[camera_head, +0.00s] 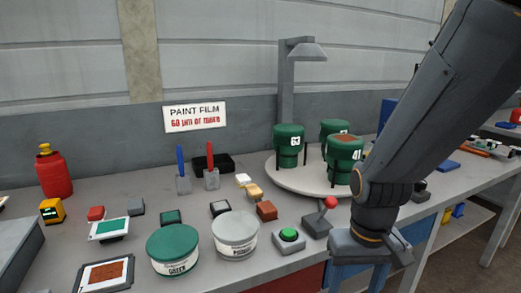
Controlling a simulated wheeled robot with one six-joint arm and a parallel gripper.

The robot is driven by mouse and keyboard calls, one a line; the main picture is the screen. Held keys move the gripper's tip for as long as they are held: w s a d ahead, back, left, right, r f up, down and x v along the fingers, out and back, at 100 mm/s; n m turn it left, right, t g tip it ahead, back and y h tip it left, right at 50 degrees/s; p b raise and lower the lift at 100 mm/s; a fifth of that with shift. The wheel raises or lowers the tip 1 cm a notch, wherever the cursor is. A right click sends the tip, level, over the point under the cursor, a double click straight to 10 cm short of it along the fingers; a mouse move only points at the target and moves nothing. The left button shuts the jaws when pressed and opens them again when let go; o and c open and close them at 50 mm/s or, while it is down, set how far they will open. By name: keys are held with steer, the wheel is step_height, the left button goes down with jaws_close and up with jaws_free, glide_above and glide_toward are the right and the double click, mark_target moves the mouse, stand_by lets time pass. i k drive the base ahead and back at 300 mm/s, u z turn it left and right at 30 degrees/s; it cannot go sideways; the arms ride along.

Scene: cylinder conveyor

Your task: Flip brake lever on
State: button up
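A small lever with a red ball knob (329,202) stands on a grey base (316,224) near the table's front edge, left of my arm. It leans slightly to the right. No label on it is readable, so I cannot tell for certain that it is the brake lever. My gripper (362,278) hangs at the lower right, in front of the table edge and to the right of and nearer than the lever. It does not appear to touch the lever. Its fingertips are cut off by the bottom of the picture, so their opening is unclear.
A green push button (289,235) sits just left of the lever. Behind is a round turntable (287,179) with several green canisters (288,143). Two tubs (235,232), small blocks and a red bottle (52,172) fill the left. My arm hides part of the table.

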mark_target(331, 203)
steer(key=z, duration=1)
steer(key=k, duration=0.85)
steer(key=u, duration=1.1)
steer(key=i, duration=0.5)
